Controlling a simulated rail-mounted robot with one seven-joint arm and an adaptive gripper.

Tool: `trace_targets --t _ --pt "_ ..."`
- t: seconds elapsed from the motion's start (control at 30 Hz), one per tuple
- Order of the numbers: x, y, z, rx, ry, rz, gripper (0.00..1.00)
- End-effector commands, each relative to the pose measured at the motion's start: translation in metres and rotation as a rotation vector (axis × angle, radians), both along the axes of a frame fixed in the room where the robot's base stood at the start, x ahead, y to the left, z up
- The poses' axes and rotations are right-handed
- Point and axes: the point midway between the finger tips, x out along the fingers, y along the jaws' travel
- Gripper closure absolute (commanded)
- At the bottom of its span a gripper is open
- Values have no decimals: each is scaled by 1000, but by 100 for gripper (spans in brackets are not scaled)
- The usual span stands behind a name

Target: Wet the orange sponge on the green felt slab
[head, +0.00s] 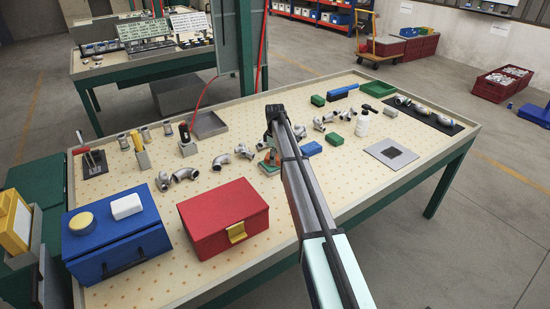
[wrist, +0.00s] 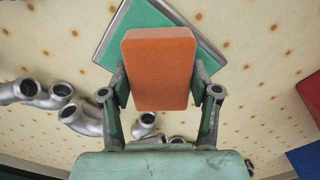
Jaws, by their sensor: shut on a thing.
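The orange sponge (wrist: 160,68) is held between the two fingers of my gripper (wrist: 160,85), which is shut on its sides. The green felt slab (wrist: 124,30), with a grey rim, lies behind the sponge in the wrist view and is partly covered by it. I cannot tell whether the sponge touches the felt. In the head view the slab (head: 267,168) shows as a small green patch beside my arm, near the table's middle. My gripper (head: 270,152) is over it there, partly hidden by the arm.
Metal pipe elbows (wrist: 83,117) lie close by on the dotted table (head: 300,92). A red box (head: 222,215) and a blue box (head: 115,240) with a yellow and a white piece on top stand at front left.

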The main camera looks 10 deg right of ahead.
Motion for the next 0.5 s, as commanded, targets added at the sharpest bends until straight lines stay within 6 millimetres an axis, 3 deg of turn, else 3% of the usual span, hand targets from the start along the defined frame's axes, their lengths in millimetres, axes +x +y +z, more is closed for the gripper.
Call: trace_targets --t 0.27,0.5 --pt "-1 0 2 0 2 0 66" --pt "0 0 18 0 1 0 66"
